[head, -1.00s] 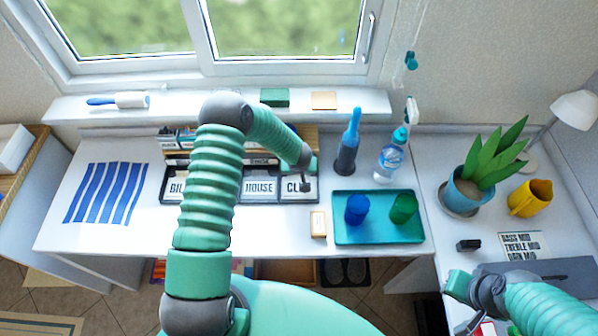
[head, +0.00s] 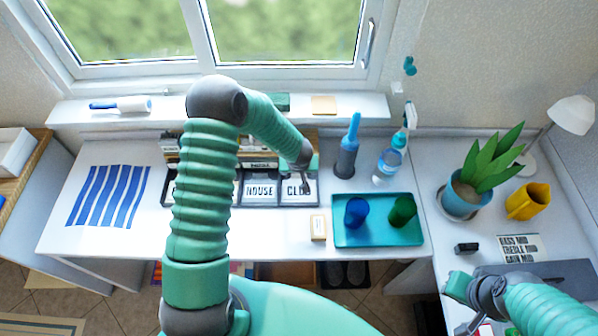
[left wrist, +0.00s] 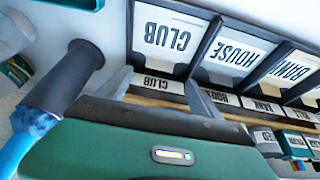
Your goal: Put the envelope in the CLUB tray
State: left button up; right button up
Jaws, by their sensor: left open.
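The CLUB tray (head: 299,201) is the right-hand one of a row of black-framed trays with white name faces on the desk. In the left wrist view its name face (left wrist: 166,38) is upside down at the top. My left gripper (head: 306,187) is open over the CLUB tray's back part in the head view; I cannot tell whether it touches. Its green housing fills the bottom of the wrist view. I cannot make out an envelope, in the gripper or in the trays. My right gripper (head: 455,287) is at the lower right, away from the trays; its jaws are unclear.
The HOUSE tray (head: 260,203) adjoins on the left, and a file rack stands behind. A blue brush in a dark holder (head: 346,157) and a spray bottle (head: 388,163) stand to the right. A teal tray (head: 379,238) with two cups is in front of them.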

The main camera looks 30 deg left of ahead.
pick_arm(q)
jog(key=s+d+r+m+t+h, duration=0.25)
jog(key=d+r, duration=0.55)
jog(key=r, duration=0.5)
jog(key=s+d+r+m+g, duration=0.1)
jog(key=s+r+m+g, duration=0.1)
jog(key=s, duration=0.6)
jog(key=s+d+r+m+g, duration=0.1)
jog(key=s+r, duration=0.1)
jog(key=s, duration=0.6)
jog(key=shift+s+d+r+m+g+p, duration=0.3)
jog(key=shift+d+m+g+p, duration=0.05)
jog(key=shift+d, duration=0.3)
jog(key=shift+a, duration=0.2)
